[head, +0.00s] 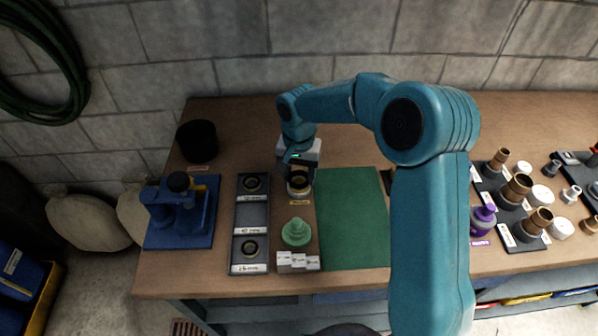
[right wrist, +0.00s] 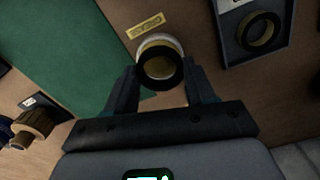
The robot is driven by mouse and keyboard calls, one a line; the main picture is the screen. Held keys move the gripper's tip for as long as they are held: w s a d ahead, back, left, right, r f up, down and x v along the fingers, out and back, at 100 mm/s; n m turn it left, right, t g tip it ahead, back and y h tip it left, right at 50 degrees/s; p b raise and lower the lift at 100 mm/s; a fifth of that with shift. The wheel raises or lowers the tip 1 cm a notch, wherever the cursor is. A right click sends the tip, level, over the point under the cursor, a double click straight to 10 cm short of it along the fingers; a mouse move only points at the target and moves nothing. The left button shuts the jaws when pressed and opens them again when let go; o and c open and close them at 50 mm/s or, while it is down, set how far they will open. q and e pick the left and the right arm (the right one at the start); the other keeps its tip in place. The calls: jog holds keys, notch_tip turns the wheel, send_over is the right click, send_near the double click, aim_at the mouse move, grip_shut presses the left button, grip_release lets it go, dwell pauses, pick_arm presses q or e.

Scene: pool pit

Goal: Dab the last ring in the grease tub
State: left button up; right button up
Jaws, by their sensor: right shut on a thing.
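My right gripper (head: 299,176) points down over the grease tub (head: 297,192), a small round pot with a pale rim. In the right wrist view the gripper (right wrist: 162,88) is shut on a black ring (right wrist: 160,84), one finger on each side. Behind the ring the tub's white rim and yellowish inside (right wrist: 158,45) show in part. The ring overlaps the tub in the picture; I cannot tell whether it touches the grease. A dark tray (head: 267,213) to the left has a ring (head: 252,183) in its far compartment and another (head: 249,248) in its near one; the middle one is empty.
A green mat (head: 352,220) lies clear to the right. A green stepped cone (head: 296,232) and white blocks (head: 298,262) stand nearer. A blue press (head: 180,210) and black cup (head: 197,140) stand left.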

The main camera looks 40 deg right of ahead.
jog(key=shift+f+b, duration=0.55)
jog(key=shift+f, duration=0.1)
dwell(1.4)
jog(key=shift+r, duration=0.1)
jog(key=shift+r+p, duration=0.6)
jog(key=shift+r, duration=0.05)
jog(key=shift+r+p, duration=1.9)
jog(key=shift+r, duration=0.95)
jog(key=shift+f, duration=0.1)
jog(key=shift+a, duration=0.1)
